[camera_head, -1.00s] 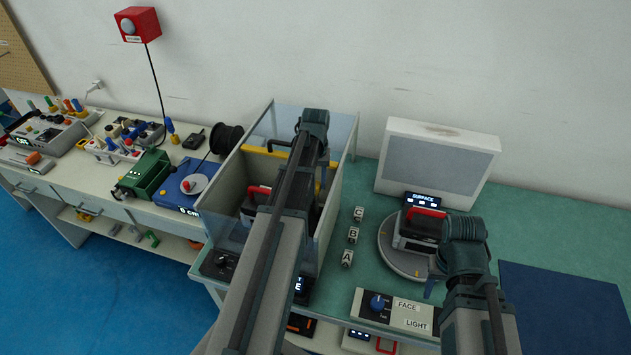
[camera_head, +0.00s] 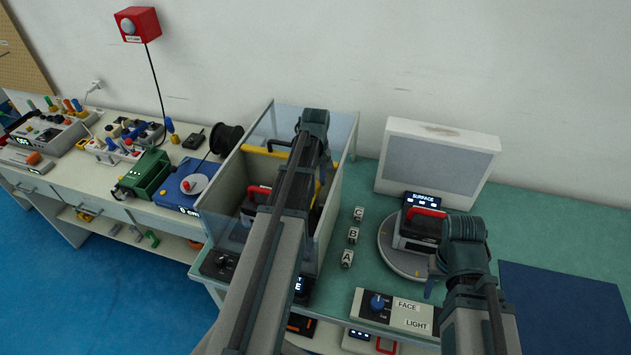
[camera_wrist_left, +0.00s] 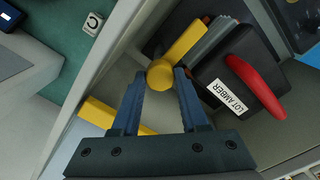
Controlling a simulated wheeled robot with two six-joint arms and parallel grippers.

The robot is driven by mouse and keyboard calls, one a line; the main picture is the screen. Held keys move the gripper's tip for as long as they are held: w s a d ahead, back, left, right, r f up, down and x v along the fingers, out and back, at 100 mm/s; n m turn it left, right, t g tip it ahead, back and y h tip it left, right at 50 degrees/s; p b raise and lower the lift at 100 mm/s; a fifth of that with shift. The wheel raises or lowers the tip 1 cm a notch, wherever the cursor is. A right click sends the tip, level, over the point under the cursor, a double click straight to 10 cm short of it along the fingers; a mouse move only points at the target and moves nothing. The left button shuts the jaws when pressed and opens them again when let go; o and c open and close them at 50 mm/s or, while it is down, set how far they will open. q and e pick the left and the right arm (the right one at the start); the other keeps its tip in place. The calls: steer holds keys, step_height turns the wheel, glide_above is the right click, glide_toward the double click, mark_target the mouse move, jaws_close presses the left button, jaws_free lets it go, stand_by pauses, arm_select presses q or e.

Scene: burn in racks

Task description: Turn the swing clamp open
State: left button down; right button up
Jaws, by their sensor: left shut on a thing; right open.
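The swing clamp shows in the left wrist view as a yellow arm (camera_wrist_left: 188,40) with a round yellow knob (camera_wrist_left: 160,73) at its end. My left gripper (camera_wrist_left: 160,78) has one finger on each side of the knob and is shut on it. The clamp arm lies beside a dark unit (camera_wrist_left: 235,75) with a red handle and a "LOT AMBER" label. In the head view my left arm reaches into the clear-walled box (camera_head: 228,222) and hides most of the clamp. My right gripper (camera_head: 431,287) is mostly hidden by its arm, near the turntable, and is open.
A second yellow piece (camera_wrist_left: 104,114) lies inside the box. The turntable (camera_head: 396,262) carries a red-handled unit (camera_head: 418,231). Lettered cubes (camera_head: 352,235) stand between box and turntable. A control panel (camera_head: 392,310) sits at the front. A dark blue mat (camera_head: 560,305) lies clear at right.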

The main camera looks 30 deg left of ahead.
stand_by(0.4)
arm_select(q)
steer(key=shift+c, duration=2.1)
jaws_free()
steer(key=shift+r, duration=0.15)
step_height(320, 180, up, 14)
steer(key=p, duration=1.3)
steer(key=shift+f+p, duration=0.25)
steer(key=shift+p, duration=0.15)
